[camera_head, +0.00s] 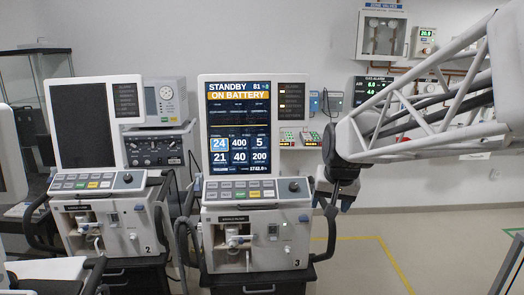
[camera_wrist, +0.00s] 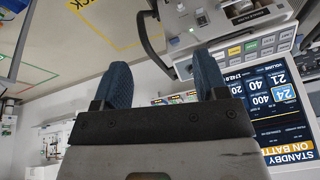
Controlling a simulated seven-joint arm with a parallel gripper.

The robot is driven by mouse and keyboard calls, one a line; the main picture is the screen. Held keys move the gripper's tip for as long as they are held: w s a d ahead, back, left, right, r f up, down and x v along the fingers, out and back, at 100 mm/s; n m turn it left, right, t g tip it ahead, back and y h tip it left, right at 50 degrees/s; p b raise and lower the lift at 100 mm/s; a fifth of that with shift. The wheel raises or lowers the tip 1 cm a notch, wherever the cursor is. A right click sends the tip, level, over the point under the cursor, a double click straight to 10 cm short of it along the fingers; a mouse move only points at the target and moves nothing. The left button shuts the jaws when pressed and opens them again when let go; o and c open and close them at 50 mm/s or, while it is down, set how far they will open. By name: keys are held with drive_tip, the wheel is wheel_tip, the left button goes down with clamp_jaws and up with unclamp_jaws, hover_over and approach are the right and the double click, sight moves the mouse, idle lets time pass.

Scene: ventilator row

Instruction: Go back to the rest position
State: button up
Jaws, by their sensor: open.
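My gripper (camera_head: 336,192) hangs at the end of my arm, just right of ventilator 3 (camera_head: 255,222) in the head view. In the wrist view my gripper (camera_wrist: 163,85) has its two blue fingers spread apart, with nothing between them. The screen of ventilator 3 (camera_head: 239,127) is lit and reads "STANDBY ON BATTERY". It also shows upside down at the right of the wrist view (camera_wrist: 280,105). The gripper is beside the ventilator's right handle; whether they touch I cannot tell.
Ventilator 2 (camera_head: 105,215) stands to the left with a dark screen. A wall gas alarm panel (camera_head: 374,90) and a valve box (camera_head: 382,36) are behind my arm. The floor right of ventilator 3 is open, with a yellow line (camera_head: 395,262).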

drive_tip(key=s+d+f+n, duration=0.1)
drive_tip(key=s+f, duration=0.1)
drive_tip(key=s, duration=1.1)
drive_tip(key=s+f+g, duration=0.1)
drive_tip(key=s+f, duration=0.2)
drive_tip(key=s, duration=1)
drive_tip(key=shift+d+n+h, duration=0.3)
drive_tip(key=shift+d+n, duration=0.1)
drive_tip(key=shift+c, duration=0.5)
idle(0.7)
clamp_jaws()
idle(1.5)
